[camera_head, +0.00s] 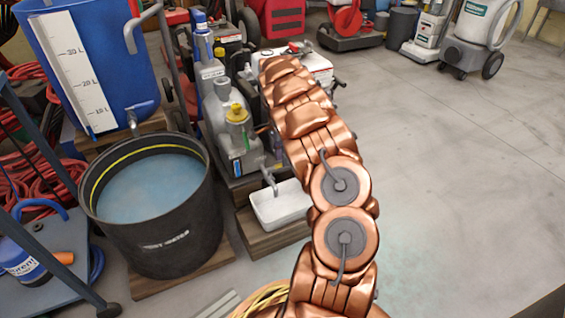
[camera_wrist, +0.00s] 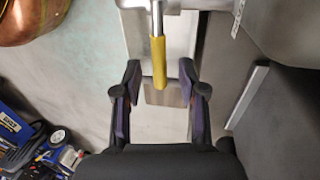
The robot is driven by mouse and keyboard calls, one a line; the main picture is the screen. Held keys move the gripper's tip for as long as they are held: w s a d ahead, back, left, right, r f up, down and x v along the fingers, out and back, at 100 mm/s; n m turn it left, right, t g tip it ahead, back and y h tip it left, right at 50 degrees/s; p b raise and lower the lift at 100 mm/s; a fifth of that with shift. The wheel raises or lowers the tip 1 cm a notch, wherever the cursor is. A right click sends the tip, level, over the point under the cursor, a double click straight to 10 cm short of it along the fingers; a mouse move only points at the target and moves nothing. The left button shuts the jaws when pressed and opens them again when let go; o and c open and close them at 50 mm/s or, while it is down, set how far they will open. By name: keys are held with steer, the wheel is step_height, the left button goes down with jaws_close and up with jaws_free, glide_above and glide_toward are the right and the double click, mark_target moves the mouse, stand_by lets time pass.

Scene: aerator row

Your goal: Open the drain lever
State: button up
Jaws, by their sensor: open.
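The drain lever (camera_wrist: 158,62) is a metal rod with a yellow sleeve. In the wrist view it hangs down from the top centre, its yellow end between my fingers. My gripper (camera_wrist: 160,72) is open, with one dark finger on each side of the sleeve and a visible gap to both. Whether the lever is at the same depth as the fingertips is hard to tell. In the head view my copper arm reaches up past the grey machine (camera_head: 222,120), and my gripper cannot be made out. I cannot identify the lever for sure there.
A black tub of water (camera_head: 160,240) and a blue graduated tank (camera_head: 130,60) stand at left in the head view. A white tray (camera_head: 282,207) sits under a spout beside my arm. Other machines line the back. The floor at right (camera_head: 460,200) is clear.

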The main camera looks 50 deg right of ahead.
steer(key=shift+s+f, duration=0.1)
steer(key=shift+f, duration=0.3)
jaws_close()
stand_by(0.5)
